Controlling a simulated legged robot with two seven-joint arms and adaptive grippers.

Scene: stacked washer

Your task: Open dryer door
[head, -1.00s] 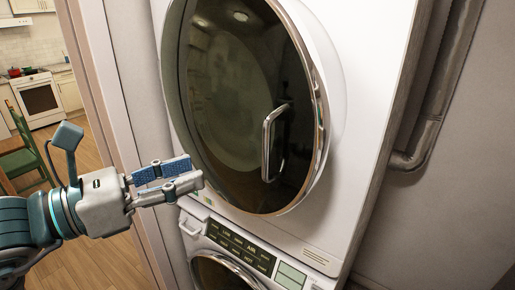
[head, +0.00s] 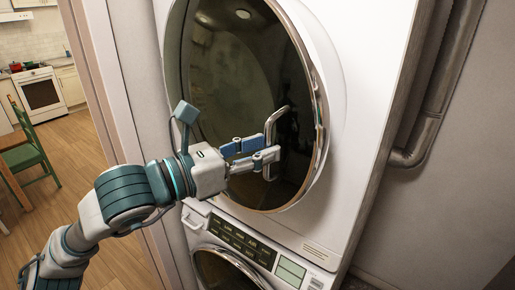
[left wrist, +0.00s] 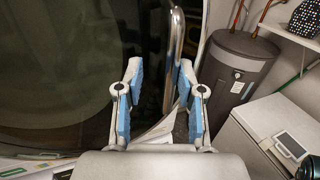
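The dryer door (head: 235,75) is a dark round glass door with a chrome rim on the upper white machine, and it looks closed. Its chrome loop handle (head: 284,108) stands on the right part of the glass. My left gripper (head: 268,146) is at the handle, with its blue-padded fingers over the handle's left side. In the left wrist view, my left gripper (left wrist: 160,85) is open, with a wide gap between its fingers. The handle (left wrist: 174,45) shows between them, nearer the right finger; I cannot tell whether they touch. My right gripper is not in view.
A washer (head: 225,262) with a control panel stands below the dryer. A grey pipe (head: 430,120) runs down the right wall. A door frame (head: 115,90) is at left, with a green chair (head: 35,155) beyond. The left wrist view shows a dark grey tank (left wrist: 235,75).

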